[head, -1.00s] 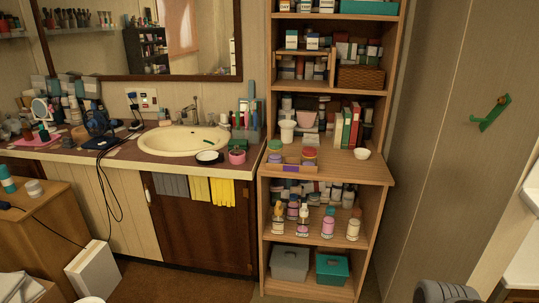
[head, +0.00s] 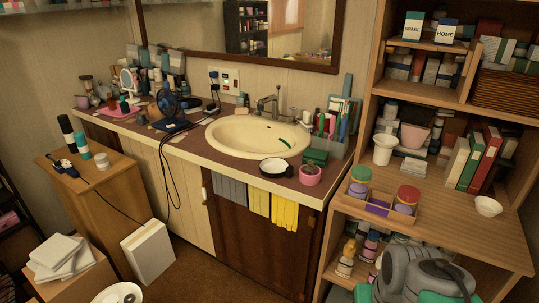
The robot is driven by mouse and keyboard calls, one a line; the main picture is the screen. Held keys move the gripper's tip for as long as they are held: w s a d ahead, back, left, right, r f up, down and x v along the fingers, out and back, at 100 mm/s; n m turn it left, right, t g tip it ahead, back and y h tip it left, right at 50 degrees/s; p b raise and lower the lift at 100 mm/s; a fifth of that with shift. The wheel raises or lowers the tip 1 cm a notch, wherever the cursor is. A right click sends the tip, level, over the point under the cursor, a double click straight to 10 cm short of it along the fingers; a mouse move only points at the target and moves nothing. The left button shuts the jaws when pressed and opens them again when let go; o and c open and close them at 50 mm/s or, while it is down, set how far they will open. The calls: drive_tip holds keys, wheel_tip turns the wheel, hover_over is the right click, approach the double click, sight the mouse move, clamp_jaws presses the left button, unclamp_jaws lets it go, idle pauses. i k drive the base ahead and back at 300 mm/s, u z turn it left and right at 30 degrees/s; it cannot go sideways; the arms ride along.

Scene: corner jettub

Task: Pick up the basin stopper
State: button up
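The cream basin (head: 248,150) is set in the counter, with a metal tap (head: 268,108) behind it. A small dark-green elongated item (head: 284,143) lies inside, on the right slope of the bowl. I cannot make out a basin stopper for certain. A round, shallow, black-sided piece with a pale top (head: 276,168) lies on the counter just in front of the basin; I cannot tell what it is. Grey links of my arm show at the bottom right, in front of the shelf unit. The fingers of my gripper are not in view, so nothing shows as held.
A pink pot (head: 310,174), a green box (head: 315,156) and a holder of upright items (head: 331,141) crowd the counter's right end. The tall shelf unit (head: 455,245) stands on the right. Cables hang over the counter's front edge. A wooden cabinet (head: 90,200) stands at left.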

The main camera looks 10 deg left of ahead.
sight(310, 167)
drive_tip(key=u, duration=0.8)
drive_tip(key=i, duration=0.95)
drive_tip(key=u, duration=1.1)
